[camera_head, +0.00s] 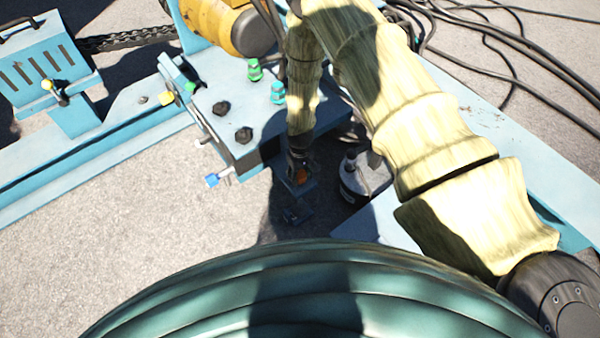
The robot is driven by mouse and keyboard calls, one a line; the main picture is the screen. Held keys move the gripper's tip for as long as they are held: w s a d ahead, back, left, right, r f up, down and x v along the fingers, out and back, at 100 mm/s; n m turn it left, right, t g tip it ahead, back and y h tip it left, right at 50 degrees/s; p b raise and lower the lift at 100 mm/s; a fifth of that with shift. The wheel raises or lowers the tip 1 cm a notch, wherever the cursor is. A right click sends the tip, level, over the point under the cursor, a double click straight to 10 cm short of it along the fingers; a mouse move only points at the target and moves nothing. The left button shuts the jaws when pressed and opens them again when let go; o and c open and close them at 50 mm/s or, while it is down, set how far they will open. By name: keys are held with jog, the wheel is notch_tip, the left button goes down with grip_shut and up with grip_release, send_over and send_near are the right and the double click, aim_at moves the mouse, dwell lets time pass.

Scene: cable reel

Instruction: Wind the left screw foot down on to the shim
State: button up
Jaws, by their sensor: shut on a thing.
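My gripper (298,158) is a dark shape in shadow at the lower end of my sleeved arm, beside the blue machine frame. It points down and is shut on what appears to be the top of the left screw foot. A small blue bracket with an orange-brown round part (302,176) shows just below the fingers. Lower down, a small dark blue plate (297,214), perhaps the foot's pad or the shim, lies near the ground in shadow. I cannot tell whether foot and shim touch.
A blue box (222,118) with black knobs and green and teal fittings (278,92) stands left of the gripper. A large green ribbed drum (300,290) fills the front. Black cables (510,50) lie at upper right. Open ground is at left.

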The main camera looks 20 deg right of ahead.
aim_at(300, 173)
jog(key=m, duration=0.4)
jog(key=shift+r+p, duration=0.1)
jog(key=shift+p, duration=0.3)
jog(key=shift+m, duration=1.9)
jog(key=shift+w+m, duration=0.1)
jog(key=shift+m, duration=0.2)
jog(key=o, duration=1)
jog(key=shift+c, duration=0.2)
notch_tip(300, 173, up, 12)
